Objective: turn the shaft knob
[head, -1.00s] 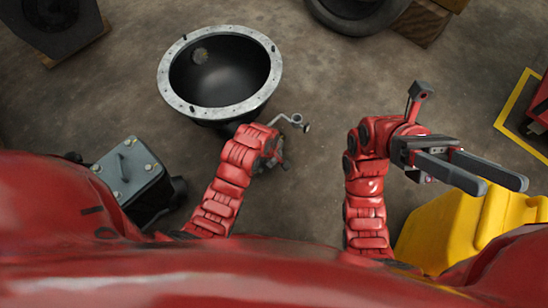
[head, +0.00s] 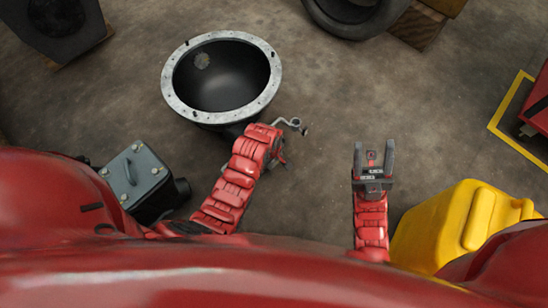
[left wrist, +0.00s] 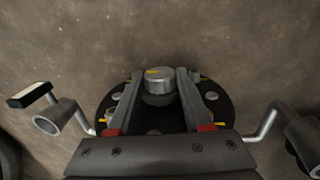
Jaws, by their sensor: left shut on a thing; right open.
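The shaft knob (left wrist: 160,79) is a short silver cylinder with a yellow mark on its top, seen in the left wrist view. It stands over a round black plate (left wrist: 222,103) with several bolts and yellow marks. My left gripper (left wrist: 160,74) has its two grey fingers on either side of the knob and is shut on it. In the head view the left arm hides the knob and the left fingers. My right gripper (head: 374,146) is open and empty, its fingers pointing up the picture, well to the right of the left arm.
A black bowl-shaped housing (head: 268,92) with a grey flange lies beyond my left arm. A bent metal rod (head: 292,123) sticks out beside that wrist. A grey box (head: 134,171) stands left, a yellow can (head: 455,220) right. Floor between the arms is clear.

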